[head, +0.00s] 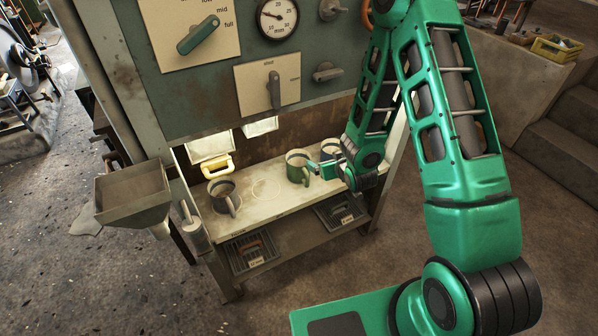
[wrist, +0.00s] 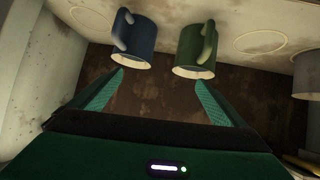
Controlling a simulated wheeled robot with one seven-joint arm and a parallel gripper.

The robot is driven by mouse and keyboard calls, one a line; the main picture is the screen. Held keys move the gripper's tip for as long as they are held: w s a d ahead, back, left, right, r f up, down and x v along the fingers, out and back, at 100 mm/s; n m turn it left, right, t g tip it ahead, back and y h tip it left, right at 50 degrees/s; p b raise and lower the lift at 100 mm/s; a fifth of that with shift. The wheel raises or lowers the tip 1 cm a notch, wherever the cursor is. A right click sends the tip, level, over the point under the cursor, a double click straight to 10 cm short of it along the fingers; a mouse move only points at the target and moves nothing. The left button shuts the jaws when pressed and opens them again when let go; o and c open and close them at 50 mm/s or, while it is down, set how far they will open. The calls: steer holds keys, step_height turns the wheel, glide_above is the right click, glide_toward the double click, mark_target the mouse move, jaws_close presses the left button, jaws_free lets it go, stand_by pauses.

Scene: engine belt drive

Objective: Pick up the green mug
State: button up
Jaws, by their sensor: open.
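The green mug (head: 296,170) stands upright on the shelf of the bench. In the wrist view the green mug (wrist: 193,46) is right of centre, its handle facing the camera. A blue mug (wrist: 140,38) is beside it on the left, with a gap between them. The blue mug is partly hidden by my arm in the head view (head: 330,148). My gripper (head: 318,169) is open and empty, right next to the green mug. In the wrist view my fingertips (wrist: 160,80) straddle the gap between the mugs, the right one near the green mug's rim. Contact is unclear.
A grey mug (head: 224,197) stands at the shelf's left end, with an empty ring mark (head: 266,189) between it and the green mug. The control panel (head: 200,90) overhangs the shelf (head: 262,208). A hopper (head: 132,190) juts out at left.

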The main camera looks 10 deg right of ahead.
steer(key=a+f, duration=0.1)
steer(key=a, duration=0.1)
steer(key=a+f+t+y, duration=0.1)
steer(key=a, duration=0.1)
steer(key=a+f+t+y, duration=0.1)
steer(key=a+f, duration=0.1)
steer(key=shift+w+a+f, duration=0.1)
steer(key=shift+a, duration=0.2)
glide_toward(295, 157)
steer(key=shift+x, duration=2.5)
steer(key=shift+a, duration=0.1)
steer(key=shift+c, duration=0.3)
steer(key=c, duration=1.2)
steer(key=shift+o, duration=0.2)
